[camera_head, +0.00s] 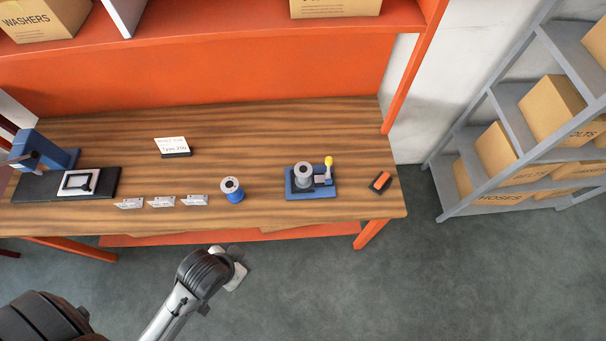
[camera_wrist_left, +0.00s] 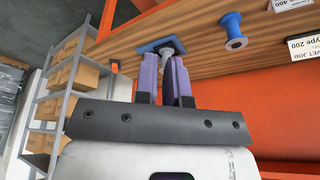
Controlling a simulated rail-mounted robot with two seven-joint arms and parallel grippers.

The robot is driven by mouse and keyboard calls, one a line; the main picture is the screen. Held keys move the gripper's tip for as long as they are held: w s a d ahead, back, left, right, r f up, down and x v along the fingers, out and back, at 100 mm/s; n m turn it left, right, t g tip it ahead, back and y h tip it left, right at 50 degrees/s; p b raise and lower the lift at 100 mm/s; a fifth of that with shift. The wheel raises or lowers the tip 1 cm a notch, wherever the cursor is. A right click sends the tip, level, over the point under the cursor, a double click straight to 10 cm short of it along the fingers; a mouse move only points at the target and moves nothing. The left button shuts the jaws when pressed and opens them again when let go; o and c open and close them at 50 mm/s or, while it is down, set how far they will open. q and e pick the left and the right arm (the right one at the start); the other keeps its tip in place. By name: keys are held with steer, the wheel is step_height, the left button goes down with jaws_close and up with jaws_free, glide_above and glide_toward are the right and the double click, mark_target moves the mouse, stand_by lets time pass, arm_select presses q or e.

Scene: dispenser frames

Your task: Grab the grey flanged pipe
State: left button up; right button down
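The grey flanged pipe (camera_head: 303,172) stands upright in a blue fixture (camera_head: 311,193) with a yellow-knobbed lever, right of the workbench's middle. In the left wrist view the blue fixture (camera_wrist_left: 155,45) lies beyond my fingers, and they partly cover the grey pipe. A blue flanged pipe (camera_head: 236,196) with a grey top flange stands to the left on the bench; it also shows in the left wrist view (camera_wrist_left: 231,27). My left gripper (camera_wrist_left: 165,72) is open and empty. It is in front of the bench, away from both pipes. My right gripper is in neither view.
The wooden bench (camera_head: 260,130) holds small white cards (camera_head: 162,202), a sign (camera_head: 173,147), a blue device (camera_head: 45,152) at left and an orange-black item (camera_head: 380,182) at right. An orange shelf hangs behind. A grey rack (camera_head: 500,105) with boxes stands right. Floor in front is clear.

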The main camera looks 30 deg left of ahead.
arm_select(q)
steer(key=o, duration=0.8)
steer(key=shift+d, duration=0.2)
steer(key=shift+c, duration=0.2)
steer(key=o, duration=0.9)
steer(key=shift+a, duration=0.2)
